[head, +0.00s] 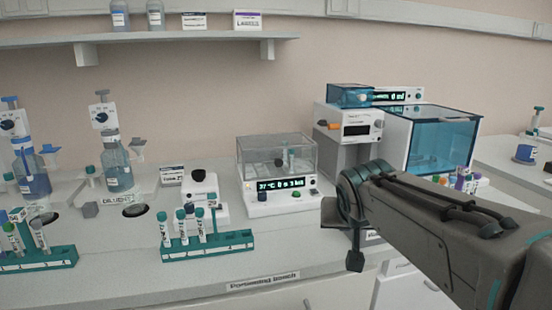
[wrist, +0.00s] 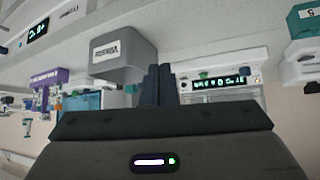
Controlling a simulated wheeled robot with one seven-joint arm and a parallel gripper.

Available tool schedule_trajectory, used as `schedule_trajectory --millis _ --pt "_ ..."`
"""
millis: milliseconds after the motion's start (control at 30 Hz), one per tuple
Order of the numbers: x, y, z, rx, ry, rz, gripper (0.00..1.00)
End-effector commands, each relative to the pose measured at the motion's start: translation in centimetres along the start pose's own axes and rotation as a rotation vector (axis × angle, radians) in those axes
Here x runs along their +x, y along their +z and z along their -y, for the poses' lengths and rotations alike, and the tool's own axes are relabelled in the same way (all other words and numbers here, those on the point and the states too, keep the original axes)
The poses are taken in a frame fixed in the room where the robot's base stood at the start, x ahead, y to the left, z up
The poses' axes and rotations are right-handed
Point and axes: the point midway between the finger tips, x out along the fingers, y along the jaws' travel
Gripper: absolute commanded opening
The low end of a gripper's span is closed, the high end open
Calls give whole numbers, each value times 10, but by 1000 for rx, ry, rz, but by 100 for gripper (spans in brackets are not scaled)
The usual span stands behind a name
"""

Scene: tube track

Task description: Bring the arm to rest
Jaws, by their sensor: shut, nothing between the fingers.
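My arm reaches in from the right side of the head view, and its dark wrist end hangs over the front right part of the bench (head: 120,285). My gripper (wrist: 158,72) shows in the wrist view, with its two dark fingers close together and nothing between them. In the head view the fingers cannot be made out clearly. The wrist view appears upside down.
A teal tube rack (head: 210,246) with several tubes stands left of my arm. A lidded incubator (head: 283,202) stands behind. A blue-windowed machine (head: 440,140) is at the back right. A grey labelled box (wrist: 122,55) is near the fingers in the wrist view.

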Motion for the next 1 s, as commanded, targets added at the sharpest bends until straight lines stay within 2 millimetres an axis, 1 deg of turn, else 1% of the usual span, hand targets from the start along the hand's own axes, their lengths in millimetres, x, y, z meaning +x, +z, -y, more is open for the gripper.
schedule_trajectory --millis 33,167,300,500,600,733,833,1000 --pt "-20 1 -6 -4 4 44 0" --pt "-44 29 -15 -23 5 156 0" --pt "-73 59 -23 -41 -5 275 0" --pt "-110 99 -28 -62 -33 422 0" --pt "-121 114 -28 -69 -46 471 0" --pt "-127 125 -28 -73 -57 503 0" --pt "-127 128 -28 -75 -60 510 0" --pt "-126 128 -28 -74 -59 509 0"
